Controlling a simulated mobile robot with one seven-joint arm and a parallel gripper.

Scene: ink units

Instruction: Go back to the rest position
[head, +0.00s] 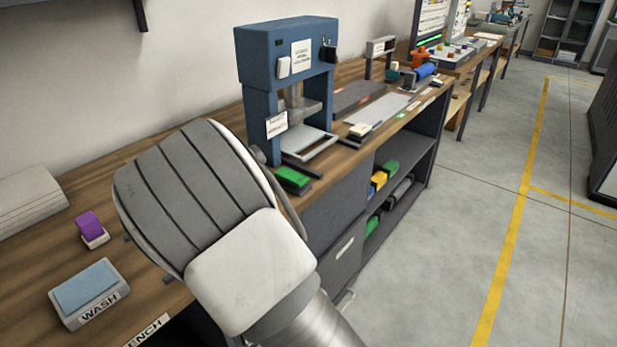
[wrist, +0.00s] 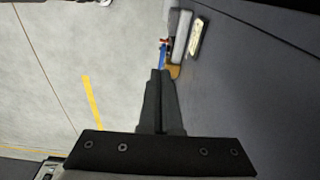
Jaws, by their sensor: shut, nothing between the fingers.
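My gripper (wrist: 159,78) shows in the wrist view with its two dark fingers together and nothing between them. It is beside the dark grey front of the bench cabinet, with open floor to the left in that view. In the head view my arm crosses the lower middle, in front of the wooden bench (head: 40,262), and the gripper itself is hidden behind it. No rest position is marked in either view.
A blue press (head: 262,95) stands on the bench, with a green block (head: 293,178) before it. A WASH box (head: 90,295) and a purple item (head: 90,224) lie at left. Shelves (head: 405,165) hold coloured items. Grey floor (head: 450,230) is clear at right.

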